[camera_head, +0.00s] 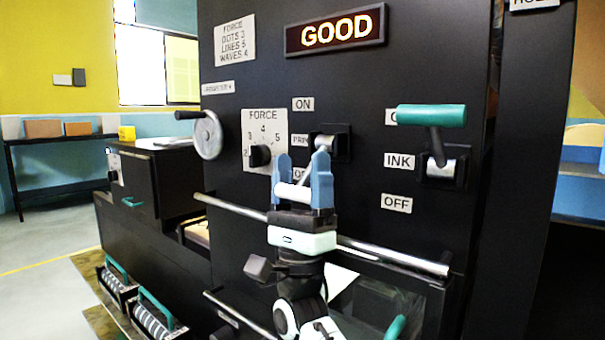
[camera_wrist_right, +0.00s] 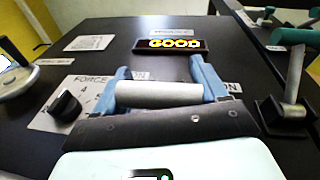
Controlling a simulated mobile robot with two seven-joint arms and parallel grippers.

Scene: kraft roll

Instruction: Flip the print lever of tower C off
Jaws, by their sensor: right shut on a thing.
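The print lever stands on the black tower panel, with its pivot block (camera_head: 328,142) beside the partly covered PRINT label (camera_head: 300,140). Its shaft slopes down and left from the pivot to a white bar handle (camera_head: 290,193), low near the OFF label. My right gripper (camera_head: 304,190) has its blue fingers shut on this handle. The white handle also shows between the fingers in the right wrist view (camera_wrist_right: 160,95). The ON label (camera_head: 303,104) is above; the OFF label is mostly hidden by the gripper. My left gripper is not in view.
The teal-handled ink lever (camera_head: 432,116) points up at the right, with its OFF label (camera_head: 397,203) below. A force dial (camera_head: 260,155) and handwheel (camera_head: 208,135) are at the left. A metal rail (camera_head: 390,256) crosses behind my right gripper. A lit GOOD sign (camera_head: 336,31) is above.

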